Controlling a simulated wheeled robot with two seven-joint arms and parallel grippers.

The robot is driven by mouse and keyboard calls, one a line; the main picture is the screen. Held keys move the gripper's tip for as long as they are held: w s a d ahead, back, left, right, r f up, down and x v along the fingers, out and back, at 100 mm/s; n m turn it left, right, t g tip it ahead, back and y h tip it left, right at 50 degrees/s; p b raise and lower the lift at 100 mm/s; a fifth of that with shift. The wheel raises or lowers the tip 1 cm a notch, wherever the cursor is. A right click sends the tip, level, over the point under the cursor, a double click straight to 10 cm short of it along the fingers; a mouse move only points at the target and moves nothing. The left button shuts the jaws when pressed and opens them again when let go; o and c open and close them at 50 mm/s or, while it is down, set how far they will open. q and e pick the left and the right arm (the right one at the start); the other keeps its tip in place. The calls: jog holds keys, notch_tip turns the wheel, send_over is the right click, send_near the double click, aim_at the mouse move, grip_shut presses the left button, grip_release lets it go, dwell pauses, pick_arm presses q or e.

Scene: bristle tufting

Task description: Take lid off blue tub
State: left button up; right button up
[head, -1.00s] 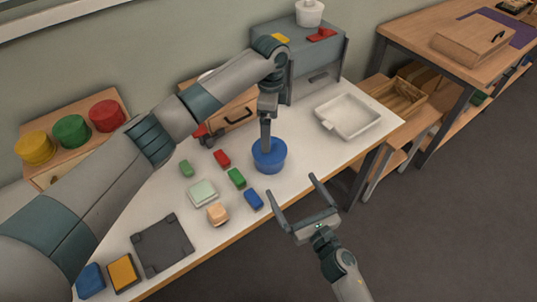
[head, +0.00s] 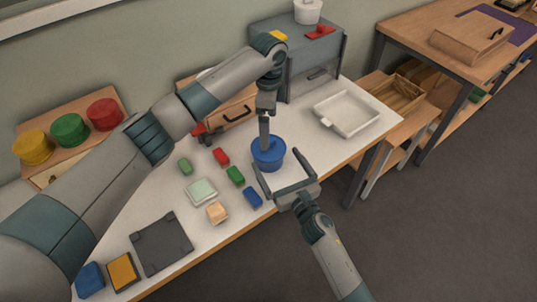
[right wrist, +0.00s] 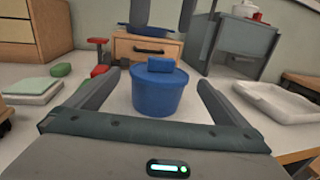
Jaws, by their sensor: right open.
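The blue tub (head: 268,158) stands upright on the white table. In the right wrist view the tub (right wrist: 157,98) has its lid on, with a blocky blue knob (right wrist: 160,64) on top. My left gripper (head: 265,140) points straight down over the tub; in the right wrist view its two dark fingers (right wrist: 162,18) are apart, above the knob with a gap. The arm hides part of the lid in the head view. My right gripper (head: 277,162) is open at the tub's front side, its fingers pointing toward and around the tub, with nothing gripped.
A green block (head: 235,176), a red block (head: 221,157) and a blue block (head: 253,197) lie left of the tub. A white tray (head: 346,114) sits to the right. A wooden drawer box (right wrist: 146,50) and a grey cabinet (head: 300,68) stand behind.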

jog(key=x, duration=0.7)
jog(key=shift+w+a, duration=0.15)
jog(key=shift+w, duration=0.1)
